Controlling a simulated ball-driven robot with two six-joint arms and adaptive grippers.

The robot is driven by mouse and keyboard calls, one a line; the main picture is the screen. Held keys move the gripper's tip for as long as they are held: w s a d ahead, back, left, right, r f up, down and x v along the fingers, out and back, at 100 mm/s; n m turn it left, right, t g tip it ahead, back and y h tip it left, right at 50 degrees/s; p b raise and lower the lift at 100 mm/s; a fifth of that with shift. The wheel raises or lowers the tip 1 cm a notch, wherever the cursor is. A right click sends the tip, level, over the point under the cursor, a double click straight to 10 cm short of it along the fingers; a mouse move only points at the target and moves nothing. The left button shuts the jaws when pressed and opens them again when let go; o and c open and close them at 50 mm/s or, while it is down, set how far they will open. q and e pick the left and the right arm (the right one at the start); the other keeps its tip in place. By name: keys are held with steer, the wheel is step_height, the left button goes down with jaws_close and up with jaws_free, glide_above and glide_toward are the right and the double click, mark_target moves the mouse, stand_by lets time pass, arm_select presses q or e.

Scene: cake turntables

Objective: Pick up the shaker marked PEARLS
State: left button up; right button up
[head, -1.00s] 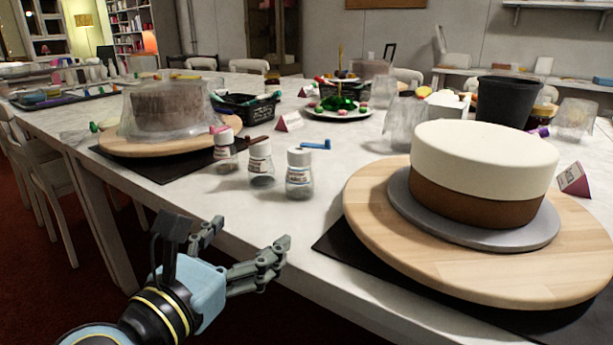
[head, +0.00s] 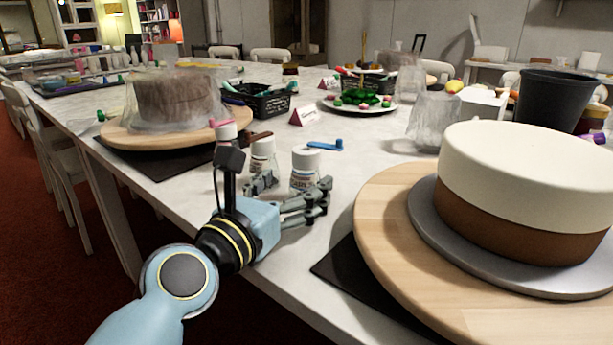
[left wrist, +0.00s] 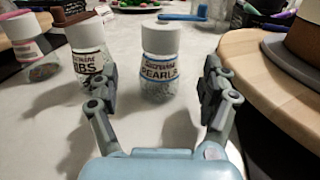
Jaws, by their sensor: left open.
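The PEARLS shaker (left wrist: 159,65) stands upright on the table in the left wrist view, with a white lid and a clear body. It sits between and just beyond the fingertips of my left gripper (left wrist: 158,85), which is open and empty. In the head view the shaker (head: 305,160) is the rightmost of three, its lower part hidden by the fingers of my left gripper (head: 290,196). My right gripper is not in view.
A second shaker (left wrist: 87,52), its label ending in "BS", stands close left of the left finger. A blue-handled tool (head: 325,145) lies behind the PEARLS shaker. A cake on a wooden turntable (head: 385,215) stands at right.

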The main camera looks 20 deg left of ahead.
mark_target(298, 181)
arm_select(q)
steer(key=w, duration=0.4)
steer(key=shift+w+d, duration=0.25)
steer(key=shift+d, duration=0.15)
steer(key=shift+c, duration=0.4)
steer(key=c, duration=1.4)
steer(key=shift+c, duration=0.2)
